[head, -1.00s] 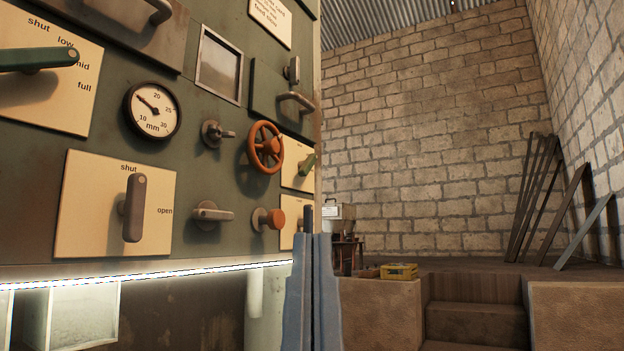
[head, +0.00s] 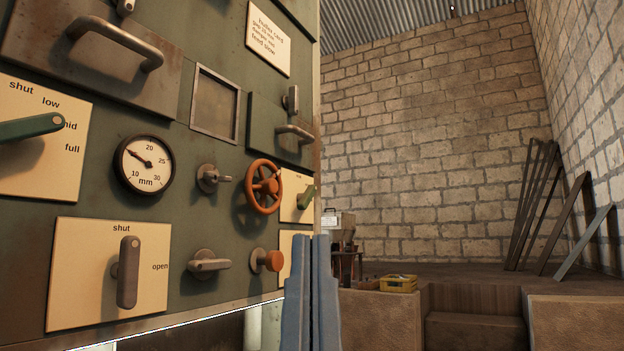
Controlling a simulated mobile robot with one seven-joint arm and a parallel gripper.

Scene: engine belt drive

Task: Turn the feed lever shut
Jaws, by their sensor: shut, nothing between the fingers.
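No label in view names the feed lever. A grey lever (head: 128,275) stands upright on a cream plate (head: 75,300), with "shut" above it and "open" to its right. A green lever (head: 35,128) at the left edge points right on a plate marked shut, low, mid and full; its tip is near "low" and "mid", and its left part is cut off. Another small green lever (head: 306,197) sits on a plate at the panel's right side, its marks unreadable. My gripper (head: 312,240), blue-grey, is shut and empty at bottom centre, apart from the levers and overlapping the panel's right edge in the picture.
The green panel also bears a dial gauge (head: 144,165), an orange handwheel (head: 264,187), an orange knob (head: 268,260), a grey handle (head: 208,263) and a card (head: 268,38) reading partly "feed slow". To the right are steps (head: 475,330), a yellow crate (head: 398,284) and leaning bars (head: 540,205).

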